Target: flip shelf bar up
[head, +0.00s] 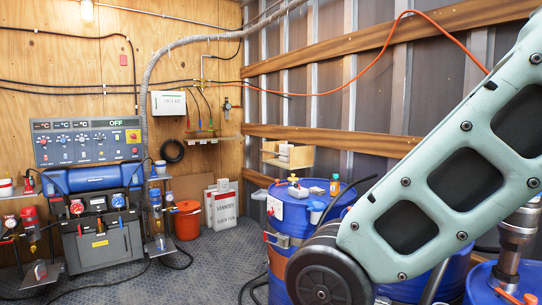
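A small wooden shelf (286,163) is fixed to the right-hand wall above the blue drums. A low strip runs along its front edge, and small light-coloured items stand on it. Another thin shelf (214,139) is on the back wall below a white box. I cannot tell for certain which part is the shelf bar or how it is set. My pale green arm link fills the right side of the view and hides part of the wall and drums. My gripper is not in view.
Blue drums (290,270) stand at the lower middle, with bottles and cups on top. A control machine (88,145) stands at the left. An orange bucket (187,220) and white canisters (222,207) stand at the back. The grey floor (205,270) in between is clear apart from cables.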

